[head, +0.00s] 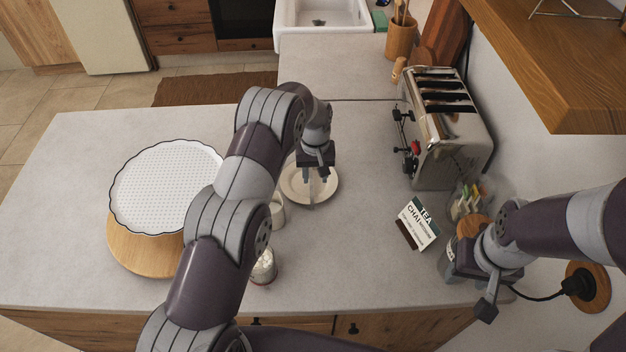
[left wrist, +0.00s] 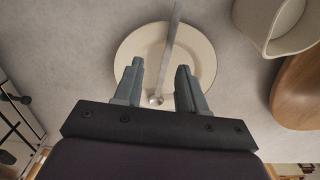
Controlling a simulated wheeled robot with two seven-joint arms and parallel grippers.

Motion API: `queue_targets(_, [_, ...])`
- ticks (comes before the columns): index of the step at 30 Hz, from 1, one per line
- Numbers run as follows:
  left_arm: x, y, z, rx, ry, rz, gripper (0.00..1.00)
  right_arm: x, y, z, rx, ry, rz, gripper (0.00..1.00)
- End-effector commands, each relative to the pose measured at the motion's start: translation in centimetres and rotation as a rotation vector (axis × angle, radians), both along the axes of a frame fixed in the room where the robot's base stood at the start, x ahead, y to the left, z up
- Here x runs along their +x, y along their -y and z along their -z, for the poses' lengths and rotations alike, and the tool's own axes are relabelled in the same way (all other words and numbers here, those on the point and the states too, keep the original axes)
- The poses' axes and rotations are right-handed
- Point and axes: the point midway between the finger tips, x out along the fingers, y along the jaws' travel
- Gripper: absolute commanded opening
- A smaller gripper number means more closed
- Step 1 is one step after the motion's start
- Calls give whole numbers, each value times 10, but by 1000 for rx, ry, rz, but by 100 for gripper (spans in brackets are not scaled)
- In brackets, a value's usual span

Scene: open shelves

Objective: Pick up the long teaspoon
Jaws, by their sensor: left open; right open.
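The long teaspoon (left wrist: 171,45) lies across a small cream plate (left wrist: 203,53) in the left wrist view. Its thin handle reaches past the far rim and its small bowl end is near my gripper's palm. The plate also shows in the head view (head: 328,187). My left gripper (left wrist: 160,67) is open above the plate, with one finger on each side of the spoon; it also shows in the head view (head: 316,173). I cannot tell its height over the spoon. My right gripper (head: 468,285) is open at the lower right, by the counter edge.
A cream cup (left wrist: 276,24) stands beside the plate. A glass jar (head: 264,268) is nearer, partly behind my left arm. A toaster (head: 447,150) and a tea sign (head: 417,226) stand to the right. A white tray (head: 165,185) overlaps a round wooden board (head: 140,253) at left.

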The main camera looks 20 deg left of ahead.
Motion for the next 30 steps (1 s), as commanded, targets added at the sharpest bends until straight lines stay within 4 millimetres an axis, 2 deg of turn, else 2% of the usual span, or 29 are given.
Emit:
queue_targets(1, [-3,-2,3,0,-7,-1,40,0,0,-12,0,0,0,46])
queue_targets(4, [-5,-7,20,0,-6,-1,40,0,0,-29,0,1,0,46])
queue_targets(6, [-4,-7,36,0,-4,0,40,0,0,-31,0,1,0,46])
queue_targets(9, [-4,-6,47,0,-2,0,40,0,0,-32,0,0,0,46])
queue_targets(15, [-3,-6,49,0,-1,0,40,0,0,-30,0,0,0,46])
queue_targets(17, [-3,-6,49,0,-1,0,21,0,0,-30,0,0,0,46])
queue_targets(18, [-3,-6,49,0,-1,0,8,0,0,-30,0,0,0,46])
queue_targets(19, [-3,-6,49,0,-1,0,0,0,0,-30,0,0,0,46])
queue_targets(30, [-3,-6,47,0,0,0,0,0,0,-28,0,0,0,46])
